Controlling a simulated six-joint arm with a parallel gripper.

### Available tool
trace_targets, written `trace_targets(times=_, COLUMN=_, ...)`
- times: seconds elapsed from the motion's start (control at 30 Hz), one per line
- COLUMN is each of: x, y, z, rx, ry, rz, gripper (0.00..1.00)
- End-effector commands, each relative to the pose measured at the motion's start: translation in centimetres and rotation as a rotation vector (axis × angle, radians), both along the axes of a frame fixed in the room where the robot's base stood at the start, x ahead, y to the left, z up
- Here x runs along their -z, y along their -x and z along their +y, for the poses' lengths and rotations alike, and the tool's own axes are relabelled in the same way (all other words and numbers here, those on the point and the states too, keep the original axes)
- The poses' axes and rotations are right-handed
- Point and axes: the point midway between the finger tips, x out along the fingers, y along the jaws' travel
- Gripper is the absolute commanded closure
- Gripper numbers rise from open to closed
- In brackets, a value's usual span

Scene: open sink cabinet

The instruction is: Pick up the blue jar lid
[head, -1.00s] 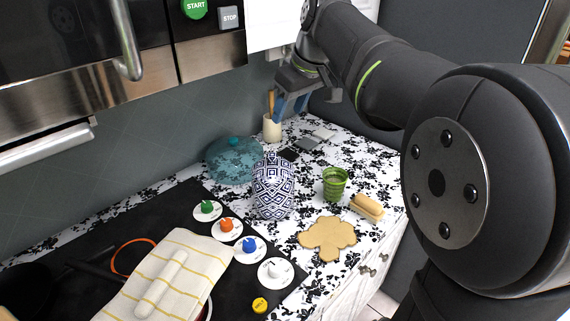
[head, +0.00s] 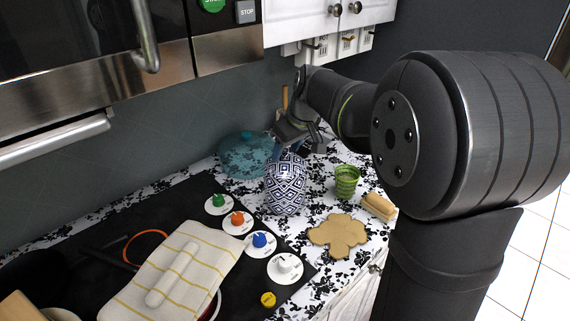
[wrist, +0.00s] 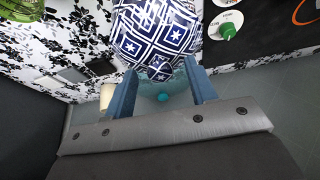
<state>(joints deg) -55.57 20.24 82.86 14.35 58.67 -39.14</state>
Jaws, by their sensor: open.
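A blue-and-white patterned jar (head: 286,187) stands upright on the floral counter. Its top is partly behind my gripper in the head view, so I cannot make out a separate lid on it. In the wrist view the jar (wrist: 156,36) fills the top middle, in front of my open fingers (wrist: 160,74). I cannot tell whether they touch it. A see-through teal domed lid (head: 238,158) with a round knob lies behind the jar; its knob (wrist: 163,97) shows between my fingers.
A green cup (head: 346,182), a wooden-handled brush (head: 379,206) and a tan flower-shaped mat (head: 338,234) lie right of the jar. Several knobs on white discs (head: 262,241) and a striped towel (head: 180,268) lie in front on the black cooktop. A wall bounds the back.

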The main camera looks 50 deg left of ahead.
Motion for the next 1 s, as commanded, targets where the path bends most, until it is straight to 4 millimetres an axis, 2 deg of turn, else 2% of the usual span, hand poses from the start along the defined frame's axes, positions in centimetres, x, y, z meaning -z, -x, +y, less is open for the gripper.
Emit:
trace_targets(times=0.3, x=0.49, y=0.03, z=0.21, rx=-0.001, ry=-0.001, rz=0.0, gripper=0.51)
trace_targets(times=0.5, x=0.49, y=0.03, z=0.2, rx=-0.001, ry=0.0, rz=0.0, gripper=0.9)
trace_targets(times=0.57, x=0.51, y=0.03, z=0.2, rx=0.0, ry=0.0, rz=0.0, gripper=1.0)
trace_targets(times=0.87, x=0.48, y=0.03, z=0.18, rx=0.0, ry=0.001, rz=0.001, gripper=1.0)
trace_targets(times=1.0, x=-0.26, y=0.01, z=0.22, rx=-0.001, ry=0.0, rz=0.0, gripper=1.0)
